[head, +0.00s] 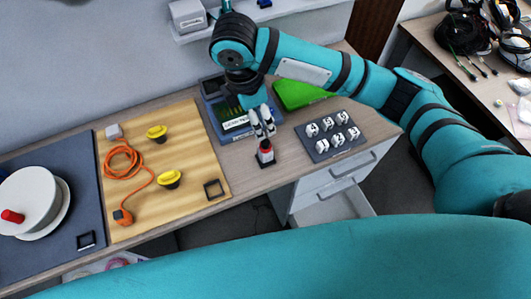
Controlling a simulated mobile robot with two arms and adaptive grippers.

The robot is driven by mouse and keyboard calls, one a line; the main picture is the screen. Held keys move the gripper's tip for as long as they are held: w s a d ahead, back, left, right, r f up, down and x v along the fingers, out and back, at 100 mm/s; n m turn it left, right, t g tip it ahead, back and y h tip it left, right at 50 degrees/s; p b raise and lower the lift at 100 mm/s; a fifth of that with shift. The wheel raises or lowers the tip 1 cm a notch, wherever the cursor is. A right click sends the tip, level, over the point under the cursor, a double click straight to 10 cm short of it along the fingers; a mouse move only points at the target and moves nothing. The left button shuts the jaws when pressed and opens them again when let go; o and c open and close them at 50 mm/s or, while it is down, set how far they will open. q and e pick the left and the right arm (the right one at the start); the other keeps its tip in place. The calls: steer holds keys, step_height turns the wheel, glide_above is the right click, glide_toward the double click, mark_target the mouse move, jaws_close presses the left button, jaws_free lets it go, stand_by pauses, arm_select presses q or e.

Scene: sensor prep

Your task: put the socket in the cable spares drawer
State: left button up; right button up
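My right gripper (265,134) points down over the bench, just above a small red and white piece (265,152) on a black base. I cannot tell whether its fingers touch that piece or how far apart they are. I cannot tell which item is the socket; several white pieces (325,146) stand in rows on a dark mat, and an orange cable (128,160) has a dark end piece (122,216). A white drawer unit (318,180) stands under the bench's right end. Its lower drawer (340,207) appears pulled out; no label is readable. My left gripper is out of view.
A blue-grey tray (214,104) and a green item (300,92) lie behind the gripper. Two yellow knobs (170,179) sit on the wooden board (190,150). A white reel (30,196) is at left.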

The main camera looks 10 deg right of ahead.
mark_target(266, 150)
steer(key=f, duration=0.3)
steer(key=d+f, duration=0.1)
steer(key=f, duration=0.3)
steer(key=f+p, duration=0.1)
steer(key=f, duration=0.3)
steer(key=shift+w+d+f, duration=0.15)
steer(key=shift+d, duration=0.2)
step_height(266, 150, down, 4)
steer(key=shift+w+d+f+p, duration=0.1)
steer(key=shift+w+p, duration=0.05)
steer(key=shift+p, duration=0.85)
steer(key=shift+d+f, duration=0.1)
steer(key=shift+f, duration=0.45)
jaws_close()
